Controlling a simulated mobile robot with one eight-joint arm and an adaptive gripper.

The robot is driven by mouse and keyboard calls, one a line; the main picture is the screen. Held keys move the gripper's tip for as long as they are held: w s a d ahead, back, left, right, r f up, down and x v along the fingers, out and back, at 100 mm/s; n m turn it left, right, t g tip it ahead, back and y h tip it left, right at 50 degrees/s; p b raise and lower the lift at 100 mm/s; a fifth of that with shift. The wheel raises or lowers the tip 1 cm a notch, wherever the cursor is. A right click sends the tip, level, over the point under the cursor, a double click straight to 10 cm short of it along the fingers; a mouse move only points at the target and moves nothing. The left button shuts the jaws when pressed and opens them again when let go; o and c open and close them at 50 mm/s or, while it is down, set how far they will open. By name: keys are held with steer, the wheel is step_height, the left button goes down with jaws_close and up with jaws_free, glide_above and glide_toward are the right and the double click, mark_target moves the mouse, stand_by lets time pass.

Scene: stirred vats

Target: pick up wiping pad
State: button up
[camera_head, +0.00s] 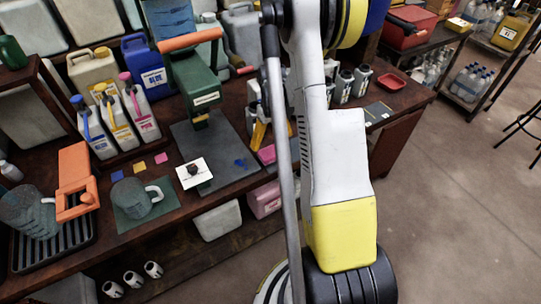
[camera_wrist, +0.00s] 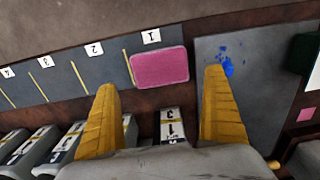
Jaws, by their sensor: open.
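The wiping pad looks like a flat pink rectangle with rounded corners. In the head view only part of the pad (camera_head: 267,154) shows, near the table's front edge. My gripper (camera_wrist: 161,82) is open, with its yellow fingers to either side of the pad and nothing held between them. In the head view my gripper (camera_head: 258,136) is mostly hidden behind my arm.
A grey mat (camera_wrist: 245,45) with blue spatter lies right of the pad, and a numbered marked mat (camera_wrist: 60,75) lies left. Several labelled bottles (camera_wrist: 65,145) stand near the fingers. A green stand (camera_head: 195,80) rises behind the mat. A grey mug (camera_head: 130,200) stands farther left.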

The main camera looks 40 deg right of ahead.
step_height(320, 180, down, 7)
steer(key=b, duration=0.3)
steer(key=shift+r, duration=0.3)
steer(key=c, duration=0.8)
steer(key=shift+c, duration=0.2)
step_height(320, 180, up, 4)
steer(key=shift+r+p, duration=0.15)
steer(key=shift+p, duration=1.1)
steer(key=s+d+r+p, duration=0.4)
steer(key=s+d+r, duration=0.3)
steer(key=s+d, duration=0.1)
steer(key=n, duration=0.1)
glide_toward(272, 151)
steer(key=a+r, duration=0.4)
steer(key=a, duration=0.6)
steer(key=a+r, duration=0.1)
steer(key=a, duration=0.8)
steer(key=w+a+r+n, duration=0.1)
steer(key=a, duration=0.9)
steer(key=shift+w+a+r+n, duration=0.25)
steer(key=shift+w+n, duration=0.05)
